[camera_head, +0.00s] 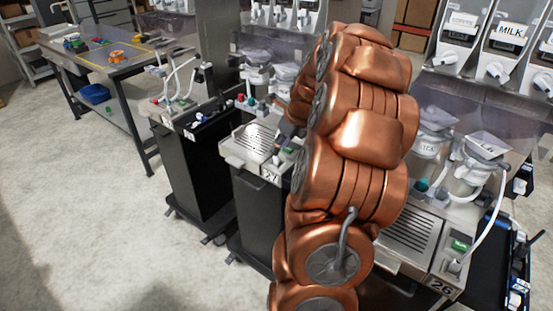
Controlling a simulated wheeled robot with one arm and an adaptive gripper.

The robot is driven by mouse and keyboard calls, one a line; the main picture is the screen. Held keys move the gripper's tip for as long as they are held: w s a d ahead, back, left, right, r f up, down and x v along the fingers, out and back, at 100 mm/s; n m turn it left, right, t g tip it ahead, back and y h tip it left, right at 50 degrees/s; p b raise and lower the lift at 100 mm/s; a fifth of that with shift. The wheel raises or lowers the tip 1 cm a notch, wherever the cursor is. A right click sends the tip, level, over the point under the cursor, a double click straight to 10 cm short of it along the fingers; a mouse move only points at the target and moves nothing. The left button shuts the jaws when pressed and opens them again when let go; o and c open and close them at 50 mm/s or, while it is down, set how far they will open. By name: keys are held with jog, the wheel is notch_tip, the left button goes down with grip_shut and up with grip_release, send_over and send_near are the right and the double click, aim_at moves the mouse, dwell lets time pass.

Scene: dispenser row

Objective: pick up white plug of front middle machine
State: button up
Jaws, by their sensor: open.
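The middle machine (250,150) has a metal drip tray and a number plate on its front, between a left machine and a right machine. My copper arm crosses in front of its right side. My gripper (283,140) is small and dark, over the right part of this machine's top, close to a green label (288,151). It is open, and its fingertips are hard to make out. I cannot pick out the white plug; the arm and gripper cover much of that corner.
The right machine (405,238), numbered 26, has a green label and a white hose. The left machine (172,108) stands on a black cabinet (190,175). A workbench (115,55) with coloured parts is at the back left. The floor at left is clear.

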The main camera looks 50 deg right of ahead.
aim_at(277, 160)
jog(key=shift+p+x, duration=0.9)
jog(key=shift+x, duration=1.45)
jog(key=shift+s+d+f, duration=0.1)
jog(key=shift+s, duration=0.05)
jog(key=shift+c, duration=0.4)
grip_shut()
